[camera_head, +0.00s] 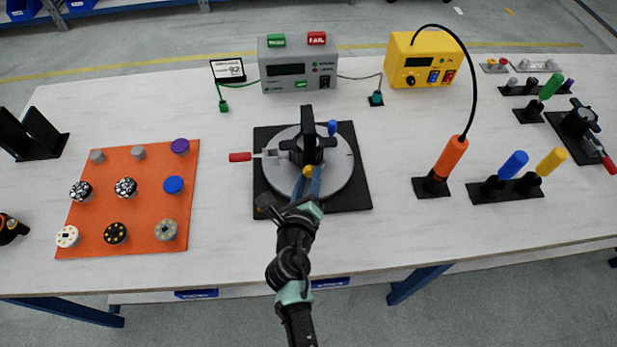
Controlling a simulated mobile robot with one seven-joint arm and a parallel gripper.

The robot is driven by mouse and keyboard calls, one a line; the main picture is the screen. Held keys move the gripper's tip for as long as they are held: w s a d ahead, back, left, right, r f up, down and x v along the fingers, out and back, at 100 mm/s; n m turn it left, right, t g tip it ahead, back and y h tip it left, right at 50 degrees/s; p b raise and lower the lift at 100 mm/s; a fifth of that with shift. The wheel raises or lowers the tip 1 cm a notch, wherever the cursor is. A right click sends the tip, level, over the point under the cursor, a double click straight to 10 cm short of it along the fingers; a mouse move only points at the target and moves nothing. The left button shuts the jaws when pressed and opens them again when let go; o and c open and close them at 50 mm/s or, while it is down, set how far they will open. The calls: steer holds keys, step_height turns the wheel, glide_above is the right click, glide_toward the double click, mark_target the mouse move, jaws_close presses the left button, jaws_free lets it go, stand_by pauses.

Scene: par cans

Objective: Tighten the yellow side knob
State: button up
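A black par can (306,147) with an upright yoke stands on a grey round plate (338,178) on a black square base (357,199). The yellow side knob (309,171) is on its near side, facing my arm. A blue knob (332,127) is on the far right side. My gripper (308,174) reaches in from the near edge, its two bluish fingers on either side of the yellow knob. At this size I cannot tell whether the fingers touch or grip the knob.
A red-handled clamp (241,157) sticks out left of the plate. An orange mat (142,219) with several knobs and discs lies left. A grey tester box (298,66) and yellow station (424,60) stand behind. Upright orange (451,157), blue (514,164) and yellow (551,161) handled tools stand right.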

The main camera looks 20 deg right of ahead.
jaws_close()
steer(key=shift+r+p, duration=0.1)
steer(key=shift+p, duration=0.2)
